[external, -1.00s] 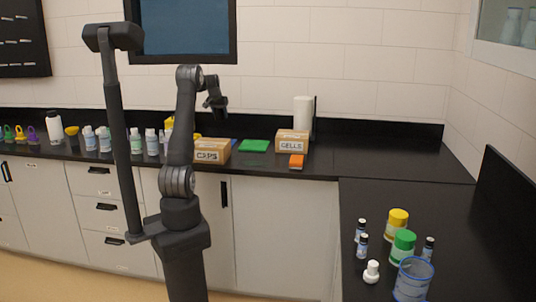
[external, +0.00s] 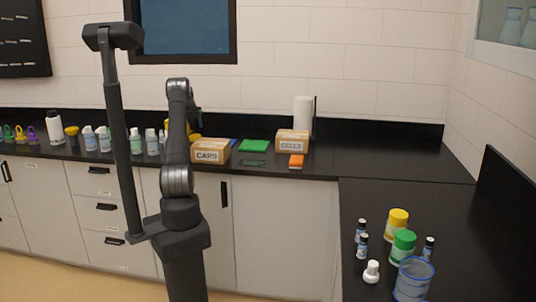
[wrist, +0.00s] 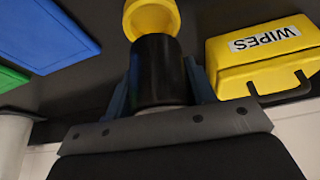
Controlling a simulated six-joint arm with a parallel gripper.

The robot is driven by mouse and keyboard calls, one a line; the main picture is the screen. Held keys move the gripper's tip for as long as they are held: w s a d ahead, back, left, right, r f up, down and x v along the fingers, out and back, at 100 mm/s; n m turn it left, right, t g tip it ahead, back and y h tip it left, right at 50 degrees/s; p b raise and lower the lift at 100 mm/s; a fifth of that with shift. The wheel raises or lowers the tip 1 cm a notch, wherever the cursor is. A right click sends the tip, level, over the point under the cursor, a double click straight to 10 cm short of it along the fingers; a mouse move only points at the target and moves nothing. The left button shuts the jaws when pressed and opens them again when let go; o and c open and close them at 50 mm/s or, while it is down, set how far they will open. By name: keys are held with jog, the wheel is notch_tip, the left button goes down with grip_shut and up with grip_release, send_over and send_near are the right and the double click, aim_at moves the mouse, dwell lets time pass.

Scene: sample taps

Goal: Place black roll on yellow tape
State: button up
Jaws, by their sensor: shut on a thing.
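My gripper (wrist: 160,72) is shut on the black roll (wrist: 157,75) in the wrist view, with one finger on either side of it. The yellow tape (wrist: 152,12) is a yellow ring at the top of the wrist view, directly beyond the end of the roll. The roll overlaps its edge in the picture; I cannot tell whether they touch. In the external view my arm hides the gripper and the roll; a bit of yellow shows low beside the arm.
A yellow WIPES box (wrist: 262,55) is close on the right in the wrist view. Blue (wrist: 45,32) and green (wrist: 10,78) flat items lie on the left. The CAPS box (external: 210,151) and CELLS box (external: 292,141) stand on the back counter.

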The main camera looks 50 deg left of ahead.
aim_at(195, 128)
jog(key=shift+f, duration=1.9)
jog(key=shift+f, duration=0.2)
jog(key=o, duration=1)
jog(key=shift+r, duration=0.4)
jog(key=v, duration=1.1)
jog(key=shift+d+r, duration=0.1)
jog(key=shift+r, duration=0.2)
